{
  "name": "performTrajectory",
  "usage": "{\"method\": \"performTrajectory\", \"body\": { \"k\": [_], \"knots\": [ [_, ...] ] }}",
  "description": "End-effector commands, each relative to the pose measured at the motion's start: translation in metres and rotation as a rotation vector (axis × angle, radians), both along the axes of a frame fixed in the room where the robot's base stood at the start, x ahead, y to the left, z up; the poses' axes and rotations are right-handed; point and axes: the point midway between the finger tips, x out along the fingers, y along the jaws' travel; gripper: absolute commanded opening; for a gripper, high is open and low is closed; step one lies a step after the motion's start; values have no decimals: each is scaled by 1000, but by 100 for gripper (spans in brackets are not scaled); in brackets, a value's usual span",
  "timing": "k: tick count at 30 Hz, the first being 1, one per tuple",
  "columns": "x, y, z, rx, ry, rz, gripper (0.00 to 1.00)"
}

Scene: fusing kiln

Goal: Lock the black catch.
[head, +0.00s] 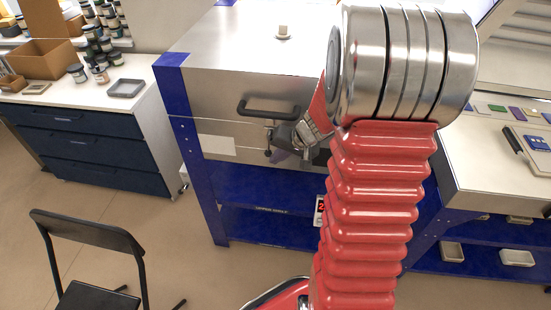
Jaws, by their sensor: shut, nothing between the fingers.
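The fusing kiln (215,100) is a brushed-metal box with blue corner posts. Its lid looks down on the body. A black bar handle (268,112) sticks out from the front of the lid. A small dark part, apparently the black catch (268,153), shows just below the handle near the seam. My gripper (283,146) is at the kiln front, right of the catch and below the handle. It is shut and empty. Its tips are small and partly mixed with the dark parts, so I cannot tell whether they touch the catch. My red arm hides the kiln's right side.
A black chair (85,245) stands at the lower left. A drawer cabinet (95,135) with jars and a cardboard box (40,58) is at the left. A worktable (480,160) stands at the right. Open floor lies between chair and kiln.

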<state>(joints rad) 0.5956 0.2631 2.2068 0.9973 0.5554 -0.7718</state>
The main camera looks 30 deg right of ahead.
Motion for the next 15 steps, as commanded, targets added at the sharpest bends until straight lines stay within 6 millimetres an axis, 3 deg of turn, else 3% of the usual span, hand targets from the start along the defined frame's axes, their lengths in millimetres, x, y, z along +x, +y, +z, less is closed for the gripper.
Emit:
{"method": "performTrajectory", "body": {
  "k": [15],
  "knots": [
    [4, -2, 20, -5, -13, -4, 0]
  ]
}}
